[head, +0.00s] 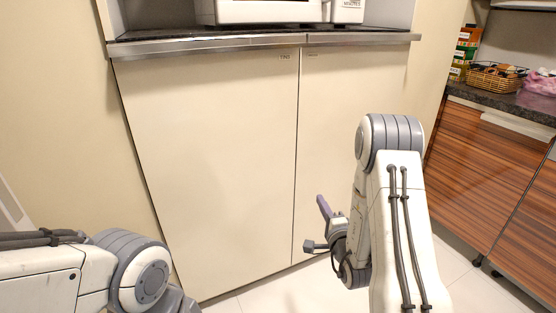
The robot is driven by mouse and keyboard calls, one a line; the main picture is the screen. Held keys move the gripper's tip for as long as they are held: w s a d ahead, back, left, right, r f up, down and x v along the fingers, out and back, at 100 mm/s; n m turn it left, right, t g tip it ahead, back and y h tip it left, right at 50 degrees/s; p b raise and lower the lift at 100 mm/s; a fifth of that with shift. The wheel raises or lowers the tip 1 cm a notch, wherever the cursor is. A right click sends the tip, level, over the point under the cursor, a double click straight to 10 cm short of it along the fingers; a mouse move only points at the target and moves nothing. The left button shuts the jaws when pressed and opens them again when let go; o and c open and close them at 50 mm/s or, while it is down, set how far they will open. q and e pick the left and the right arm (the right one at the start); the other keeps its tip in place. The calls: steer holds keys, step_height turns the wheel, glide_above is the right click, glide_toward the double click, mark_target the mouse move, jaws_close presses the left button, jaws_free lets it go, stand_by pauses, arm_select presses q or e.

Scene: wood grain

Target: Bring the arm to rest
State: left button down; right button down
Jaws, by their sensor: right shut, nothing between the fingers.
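My right arm rises from the bottom right, bends at the elbow, and its forearm hangs down behind it. My right gripper (317,244) shows left of that arm, in front of the cream cabinet doors. It is shut and empty. My left arm comes in from the left at the bottom corner. Its gripper is out of the picture.
A cream cabinet (215,150) with two doors stands straight ahead. A white microwave (265,11) sits on its metal-edged shelf. At right, a wood-grain counter (480,165) holds a wicker basket (494,77) and boxes (464,52). Pale tiled floor (290,293) shows below.

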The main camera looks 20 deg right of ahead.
steer(key=s+a+r+n+g+y, duration=0.2)
steer(key=a+n+g+y, duration=0.2)
steer(key=a+y, duration=0.95)
steer(key=s+a+n+g, duration=0.4)
steer(key=s+a+g, duration=0.35)
steer(key=a, duration=0.25)
steer(key=s+f+n+g+h, duration=0.2)
steer(key=s+f+n+g, duration=0.15)
steer(key=s, duration=0.35)
steer(key=s+f+n+g+h, duration=0.2)
steer(key=s+n+g, duration=0.15)
steer(key=s, duration=0.25)
steer(key=w+d+r+n+t+h, duration=0.2)
steer(key=w+d+n+t+h, duration=0.15)
steer(key=d+h, duration=0.6)
steer(key=s+a+r+n+g+y, duration=0.1)
steer(key=s+a+r+n+g, duration=0.2)
steer(key=s+a, duration=0.35)
steer(key=s+a+r+n+y, duration=0.2)
steer(key=s+a+r+n, duration=0.1)
steer(key=s+a+n, duration=0.3)
step_height(320, 180, up, 26)
steer(key=m+p, duration=0.1)
steer(key=p, duration=2.5)
steer(key=shift+s+d, duration=0.3)
steer(key=shift+d, duration=0.15)
